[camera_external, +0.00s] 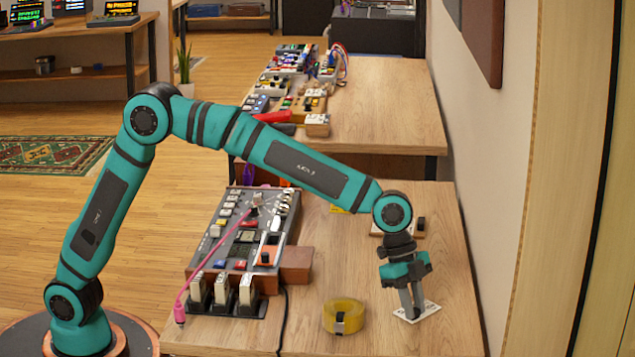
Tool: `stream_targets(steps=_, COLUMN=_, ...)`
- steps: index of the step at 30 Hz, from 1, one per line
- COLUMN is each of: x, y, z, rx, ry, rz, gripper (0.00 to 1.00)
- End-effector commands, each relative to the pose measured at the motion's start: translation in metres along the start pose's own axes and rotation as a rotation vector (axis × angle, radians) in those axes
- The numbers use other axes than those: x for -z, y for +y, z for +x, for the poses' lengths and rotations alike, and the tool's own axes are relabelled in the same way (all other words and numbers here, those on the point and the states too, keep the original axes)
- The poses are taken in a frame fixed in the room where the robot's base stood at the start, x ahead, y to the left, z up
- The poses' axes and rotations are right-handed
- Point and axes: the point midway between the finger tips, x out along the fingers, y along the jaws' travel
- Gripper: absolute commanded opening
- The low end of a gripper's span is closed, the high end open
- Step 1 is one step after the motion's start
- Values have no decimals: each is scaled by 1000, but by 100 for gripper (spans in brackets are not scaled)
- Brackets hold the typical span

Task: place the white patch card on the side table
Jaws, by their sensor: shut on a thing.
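My gripper (411,303) points down over the right part of the near wooden table (400,345). It is shut on a white patch card (427,311), a flat piece with small dark marks. The card is at or just above the tabletop; I cannot tell whether it touches. The fingers hide part of the card. Which table is the side table is not clear from this view.
A yellow tape roll (343,316) lies left of the card. A dark console (243,235) with a pink cable (200,272) and upright cards in a black holder (222,308) stand further left. A second table (385,105) is behind. The right front tabletop is clear.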

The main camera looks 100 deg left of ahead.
Motion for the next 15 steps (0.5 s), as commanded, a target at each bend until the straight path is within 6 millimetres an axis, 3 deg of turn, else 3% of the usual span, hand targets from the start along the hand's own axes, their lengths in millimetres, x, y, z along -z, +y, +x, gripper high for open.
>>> stream_targets(steps=9, x=-1, y=0, z=2, rx=0, ry=0, rz=0, gripper=0)
stream_targets(steps=10, x=-1, y=0, z=2, rx=0, ry=0, rz=0, gripper=23)
stream_targets(steps=13, x=-1, y=0, z=2, rx=1, ry=0, rz=0, gripper=42)
stream_targets(steps=15, x=-1, y=0, z=2, rx=1, ry=0, rz=0, gripper=43)
